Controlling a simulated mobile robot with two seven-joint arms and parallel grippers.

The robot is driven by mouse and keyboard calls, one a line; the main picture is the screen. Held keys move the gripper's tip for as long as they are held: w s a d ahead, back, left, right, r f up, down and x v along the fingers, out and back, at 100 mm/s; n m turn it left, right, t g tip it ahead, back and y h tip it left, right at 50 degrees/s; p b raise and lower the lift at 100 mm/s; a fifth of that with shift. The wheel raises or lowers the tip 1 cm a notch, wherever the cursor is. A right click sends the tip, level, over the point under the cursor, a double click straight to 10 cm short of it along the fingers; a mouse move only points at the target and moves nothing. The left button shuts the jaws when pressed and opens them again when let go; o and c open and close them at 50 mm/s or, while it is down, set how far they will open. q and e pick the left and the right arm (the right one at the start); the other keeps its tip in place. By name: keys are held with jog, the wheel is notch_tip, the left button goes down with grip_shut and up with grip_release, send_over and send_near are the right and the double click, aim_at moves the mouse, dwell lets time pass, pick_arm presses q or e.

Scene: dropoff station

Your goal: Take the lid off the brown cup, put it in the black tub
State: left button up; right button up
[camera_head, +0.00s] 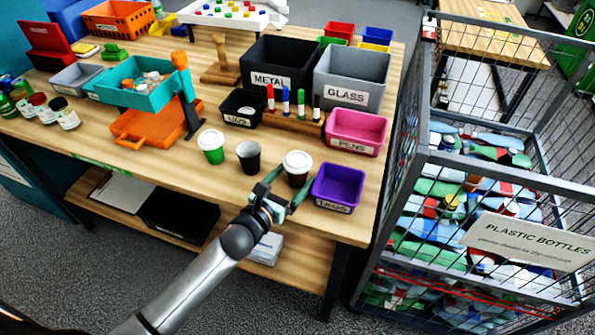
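A dark brown cup (297,179) with a white lid (298,160) stands upright near the front edge of the wooden table. My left gripper (292,181) is at this cup, its two fingers spread on either side of the body, below the lid. I cannot tell whether the fingers touch the cup. The lid is on the cup. A small black tub (241,121) with a white label, apparently reading LIDS, stands farther back to the left. My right gripper is not in view.
A green cup (211,153) with a white lid and a dark open cup (249,160) stand to the left. A purple bin (338,190) is close on the right. A marker rack (294,122), pink bin (356,133) and larger black METAL bin (279,78) stand behind.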

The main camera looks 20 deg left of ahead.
aim_at(290, 169)
pick_arm(q)
jog(key=c, duration=1.2)
jog(key=shift+r, duration=0.5)
notch_tip(290, 169, up, 3)
jog(key=shift+a+f+p, duration=0.1)
jog(key=shift+p, duration=0.25)
jog(key=s+a+r, duration=0.8)
jog(key=s+r, duration=0.1)
jog(key=s, duration=0.2)
jog(key=shift+a, duration=0.3)
jog(key=shift+r, duration=0.1)
